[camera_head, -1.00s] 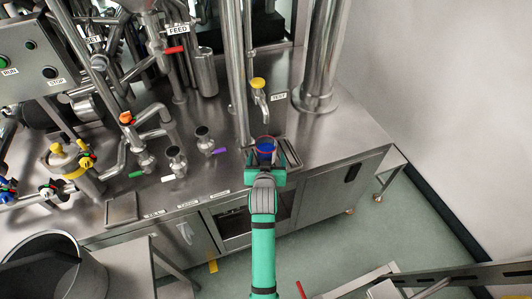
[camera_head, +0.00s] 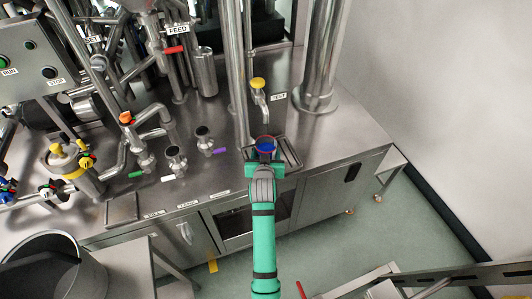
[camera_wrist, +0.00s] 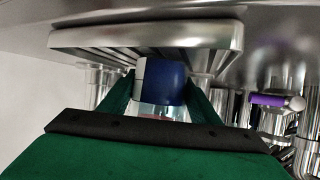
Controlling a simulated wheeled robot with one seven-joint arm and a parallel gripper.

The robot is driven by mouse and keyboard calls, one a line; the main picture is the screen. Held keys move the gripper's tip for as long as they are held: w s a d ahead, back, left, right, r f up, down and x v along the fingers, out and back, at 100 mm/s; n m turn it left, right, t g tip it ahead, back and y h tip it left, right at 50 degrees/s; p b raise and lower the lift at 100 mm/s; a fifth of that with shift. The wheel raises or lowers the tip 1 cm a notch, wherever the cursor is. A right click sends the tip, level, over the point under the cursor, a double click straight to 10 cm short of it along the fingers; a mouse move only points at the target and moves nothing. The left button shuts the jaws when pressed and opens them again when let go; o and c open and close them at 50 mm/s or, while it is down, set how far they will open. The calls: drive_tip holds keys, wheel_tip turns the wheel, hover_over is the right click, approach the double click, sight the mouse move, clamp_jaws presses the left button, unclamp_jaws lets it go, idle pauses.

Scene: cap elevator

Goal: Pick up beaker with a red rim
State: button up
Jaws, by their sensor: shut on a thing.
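The beaker (camera_head: 265,145) with a red rim and blue contents is at the front right of the steel bench, by the drip tray (camera_head: 290,152). In the wrist view the beaker (camera_wrist: 161,82) shows a blue part and a clear part between the two green fingers. My gripper (camera_head: 265,158) is shut on the beaker; its fingertips (camera_wrist: 163,88) lie on either side of it. The wrist view is upside down, with the slatted tray (camera_wrist: 140,38) above. Whether the beaker touches the tray is unclear.
A tap with a yellow knob (camera_head: 257,83) stands behind the beaker, beside a thin steel post (camera_head: 238,75). A thick column (camera_head: 322,60) is to the right. Small valves with purple (camera_head: 204,137) and white handles stand left.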

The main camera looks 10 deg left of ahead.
drive_tip(key=shift+r, duration=0.15)
drive_tip(key=shift+w+a+r, duration=0.1)
drive_tip(key=shift+r, duration=0.45)
drive_tip(key=s+d+r, duration=0.1)
drive_tip(key=s+r, duration=1)
drive_tip(key=s, duration=0.3)
drive_tip(key=shift+s+r, duration=0.15)
drive_tip(key=shift+r, duration=0.2)
